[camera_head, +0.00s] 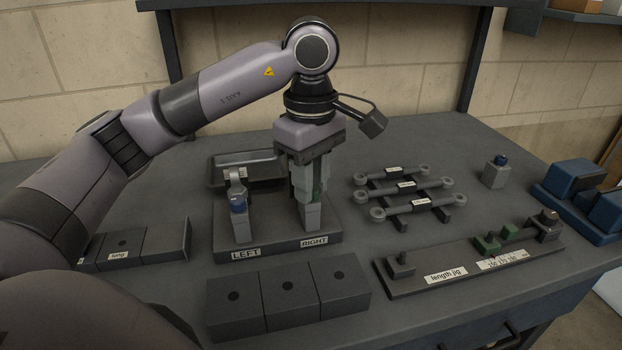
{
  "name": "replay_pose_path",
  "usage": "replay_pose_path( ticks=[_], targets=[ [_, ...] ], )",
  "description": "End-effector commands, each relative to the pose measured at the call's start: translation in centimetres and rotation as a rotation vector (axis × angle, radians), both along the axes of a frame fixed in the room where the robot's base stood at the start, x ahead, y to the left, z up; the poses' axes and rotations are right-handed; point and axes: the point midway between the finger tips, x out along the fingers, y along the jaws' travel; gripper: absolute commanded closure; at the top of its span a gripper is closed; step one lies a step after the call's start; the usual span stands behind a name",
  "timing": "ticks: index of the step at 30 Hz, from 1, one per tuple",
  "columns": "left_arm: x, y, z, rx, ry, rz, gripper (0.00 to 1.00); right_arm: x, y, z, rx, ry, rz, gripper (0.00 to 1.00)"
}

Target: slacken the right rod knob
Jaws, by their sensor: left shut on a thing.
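A dark stand (278,245) carries a grey post above its LEFT label and another above its RIGHT label. The left post (240,228) has a blue knob (237,206) and a grey rod end at its top. My left gripper (309,192) points straight down over the right post (312,217). Its fingers are shut around the top of that post, on the right rod knob, which the fingers hide. My right gripper is not in view.
Three labelled rods (433,205) lie on a rack to the right. A length jig (410,278) lies in front of them. A row of dark blocks (287,286) stands before the stand, and a tray (215,172) behind it. A small blue-topped post (495,175) and a blue vise (580,190) stand at right.

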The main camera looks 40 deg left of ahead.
Motion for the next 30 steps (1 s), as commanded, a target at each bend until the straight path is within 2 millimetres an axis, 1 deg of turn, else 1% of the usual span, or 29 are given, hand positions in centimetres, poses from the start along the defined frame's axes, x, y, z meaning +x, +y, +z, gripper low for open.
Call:
replay_pose_path(
  ticks=[6, 19, 20, 21, 22, 30],
  targets=[
    [0.01, 0.04, -0.03, 0.002, 0.001, 0.045, 1.0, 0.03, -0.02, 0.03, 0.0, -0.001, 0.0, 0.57],
    [0.0, 0.04, -0.04, 0.002, 0.001, 0.051, 1.0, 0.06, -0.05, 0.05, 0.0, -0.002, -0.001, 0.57],
    [0.0, 0.04, -0.04, 0.002, 0.001, 0.051, 0.69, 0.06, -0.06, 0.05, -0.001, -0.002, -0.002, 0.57],
    [-0.01, 0.03, -0.04, 0.002, 0.001, 0.051, 0.56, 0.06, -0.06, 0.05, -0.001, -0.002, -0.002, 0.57],
    [-0.01, 0.03, -0.04, 0.002, 0.001, 0.051, 0.5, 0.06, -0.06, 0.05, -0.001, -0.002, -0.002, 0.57],
    [0.0, 0.02, 0.02, 0.001, 0.0, 0.05, 0.5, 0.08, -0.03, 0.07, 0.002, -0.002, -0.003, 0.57]
  ],
)
